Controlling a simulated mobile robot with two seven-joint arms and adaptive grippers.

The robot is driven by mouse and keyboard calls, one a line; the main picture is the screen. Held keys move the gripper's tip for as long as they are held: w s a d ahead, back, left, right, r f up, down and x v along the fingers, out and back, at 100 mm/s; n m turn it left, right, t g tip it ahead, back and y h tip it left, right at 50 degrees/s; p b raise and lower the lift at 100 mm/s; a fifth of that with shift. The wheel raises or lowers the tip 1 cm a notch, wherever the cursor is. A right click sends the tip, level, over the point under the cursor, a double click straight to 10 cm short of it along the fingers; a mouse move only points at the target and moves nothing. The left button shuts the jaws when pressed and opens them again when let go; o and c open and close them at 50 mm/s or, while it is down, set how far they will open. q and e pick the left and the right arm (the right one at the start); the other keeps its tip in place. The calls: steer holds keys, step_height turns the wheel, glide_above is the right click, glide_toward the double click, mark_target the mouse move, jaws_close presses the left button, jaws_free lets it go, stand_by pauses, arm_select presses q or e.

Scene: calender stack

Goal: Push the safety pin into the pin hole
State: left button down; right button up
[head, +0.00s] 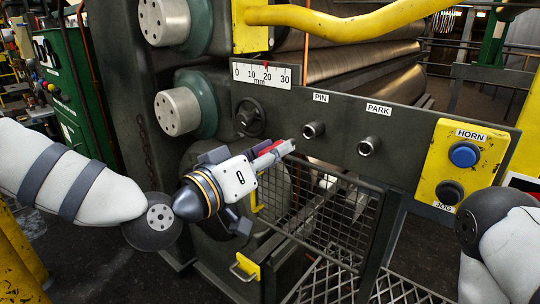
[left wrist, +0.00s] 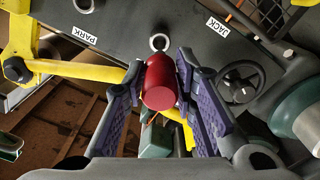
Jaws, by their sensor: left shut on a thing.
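My left gripper (head: 272,150) is shut on the red safety pin (head: 267,148). The pin's red handle (left wrist: 160,84) sits between the purple fingers in the left wrist view. In the head view the gripper is just left of and slightly below the pin hole (head: 312,130), a round metal socket under the PIN label, with a small gap between them. The pin hole shows as a ring (left wrist: 158,42) just beyond the handle in the left wrist view. The pin's far end is hard to make out. My right gripper is out of view; only part of that arm shows at the right.
The PARK socket (head: 367,146) is right of the pin hole. A handwheel (head: 250,118) is at the panel's left, below the millimetre scale (head: 262,74). A yellow button box (head: 463,165) is at the right. A mesh guard (head: 325,215) hangs below the panel.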

arm_select(q)
steer(key=shift+r, duration=0.1)
steer(key=shift+r, duration=0.1)
steer(key=shift+w+d+f, duration=0.2)
steer(key=shift+w+d, duration=0.2)
steer(key=shift+w, duration=0.15)
steer(key=shift+w+d+f, duration=0.15)
steer(key=shift+w+d, duration=0.25)
steer(key=shift+w, duration=0.15)
steer(key=shift+w+d+r, duration=0.2)
steer(key=shift+w+d, duration=0.15)
steer(key=shift+w, duration=0.15)
steer(key=c, duration=1.9)
jaws_free()
jaws_close()
